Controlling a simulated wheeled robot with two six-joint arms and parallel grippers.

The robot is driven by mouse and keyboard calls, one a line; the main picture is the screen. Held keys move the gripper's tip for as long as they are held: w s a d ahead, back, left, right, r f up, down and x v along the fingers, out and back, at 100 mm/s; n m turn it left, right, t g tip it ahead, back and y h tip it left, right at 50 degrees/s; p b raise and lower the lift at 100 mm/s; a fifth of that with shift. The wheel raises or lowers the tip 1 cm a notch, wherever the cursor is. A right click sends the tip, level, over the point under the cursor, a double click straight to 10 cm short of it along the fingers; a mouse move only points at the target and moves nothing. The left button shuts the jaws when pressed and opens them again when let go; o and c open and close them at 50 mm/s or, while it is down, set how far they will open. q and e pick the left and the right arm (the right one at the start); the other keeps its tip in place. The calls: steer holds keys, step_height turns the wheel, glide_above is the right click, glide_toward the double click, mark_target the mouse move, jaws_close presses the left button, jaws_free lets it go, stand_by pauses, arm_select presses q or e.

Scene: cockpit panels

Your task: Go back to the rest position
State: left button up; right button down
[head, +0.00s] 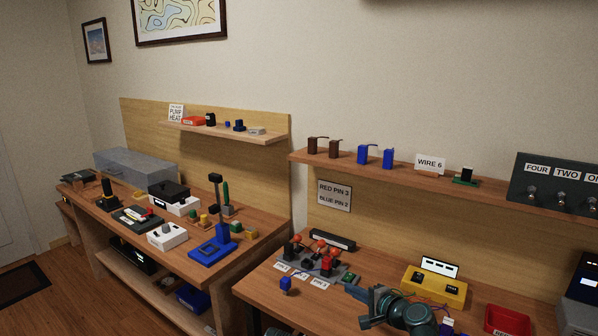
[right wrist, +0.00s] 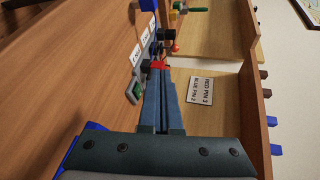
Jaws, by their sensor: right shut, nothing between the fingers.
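My right gripper (head: 352,291) is over the front of the right workbench (head: 262,281), its fingers pointing left toward the pin board (head: 312,262). In the right wrist view its two blue-grey fingers (right wrist: 157,75) lie together, shut and empty. The pin board, with red and black parts and white labels, shows just past the fingertips in that view; whether they touch it I cannot tell. My left gripper is not in view.
A small blue block (head: 286,284) lies left of the gripper. A yellow box (head: 436,287) with a display and a red tray (head: 507,320) stand right of it. A shelf (head: 400,178) with brown and blue blocks runs above. The left bench holds several devices.

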steer(key=s+a+f+n+g+h+b, duration=0.1)
steer(key=s+a+f+n+g+b, duration=0.1)
steer(key=s+a+f+n+g, duration=0.45)
steer(key=s+a+f+n+g+h+b, duration=0.1)
steer(key=s+a+f+n+g+b, duration=0.25)
steer(key=f, duration=0.65)
steer(key=s+d+f+n+g+h+b, duration=0.1)
steer(key=s+f+n+h+b, duration=0.2)
steer(key=s, duration=0.4)
steer(key=s+f+n+g+h, duration=0.1)
steer(key=s+f+n+h, duration=0.3)
steer(key=s+f, duration=0.15)
step_height(320, 180, up, 19)
steer(key=p, duration=1.8)
steer(key=shift+s+d, duration=0.3)
steer(key=shift+s, duration=0.15)
steer(key=shift+r, duration=0.1)
